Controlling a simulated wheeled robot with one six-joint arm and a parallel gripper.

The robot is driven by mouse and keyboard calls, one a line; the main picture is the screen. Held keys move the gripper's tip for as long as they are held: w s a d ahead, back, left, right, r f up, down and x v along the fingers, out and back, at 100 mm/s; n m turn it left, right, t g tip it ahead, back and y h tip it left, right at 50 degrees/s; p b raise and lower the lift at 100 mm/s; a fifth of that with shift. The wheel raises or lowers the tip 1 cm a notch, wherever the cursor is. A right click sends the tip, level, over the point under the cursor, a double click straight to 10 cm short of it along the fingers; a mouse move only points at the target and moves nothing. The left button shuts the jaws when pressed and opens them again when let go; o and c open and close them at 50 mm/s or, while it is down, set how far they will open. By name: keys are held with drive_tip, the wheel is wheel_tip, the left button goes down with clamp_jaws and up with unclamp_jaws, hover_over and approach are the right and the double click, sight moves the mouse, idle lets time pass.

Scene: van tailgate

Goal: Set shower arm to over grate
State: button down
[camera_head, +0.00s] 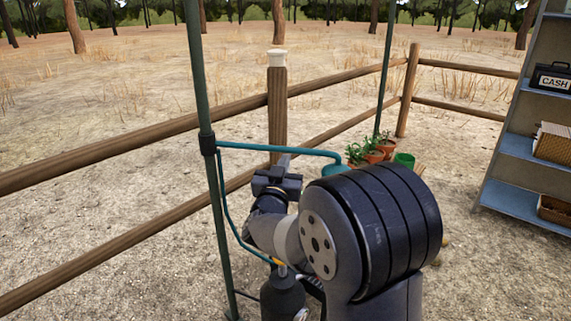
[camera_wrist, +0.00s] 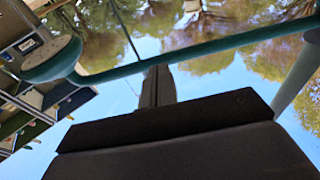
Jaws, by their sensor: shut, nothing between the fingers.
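The shower arm (camera_head: 270,147) is a thin teal pipe. It runs from a collar on the dark green pole (camera_head: 201,100) to the right and bends down to a round teal shower head (camera_head: 335,170), partly hidden by my arm. In the wrist view the shower arm (camera_wrist: 220,43) crosses above my fingertips, with the shower head (camera_wrist: 50,62) at the left. My gripper (camera_head: 285,160) is shut and empty, close beside the pipe's middle; its fingers (camera_wrist: 158,75) reach up to the pipe's edge. I cannot tell if they touch. No grate can be made out.
A wooden rail fence (camera_head: 130,134) runs behind the pole. Potted plants (camera_head: 372,150) and a green cup (camera_head: 404,160) stand beyond the shower head. A shelf (camera_head: 520,150) with a cash box (camera_head: 553,80) is at the right. A thin teal hose (camera_head: 226,210) hangs along the pole.

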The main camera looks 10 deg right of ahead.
drive_tip(key=shift+x, duration=0.8)
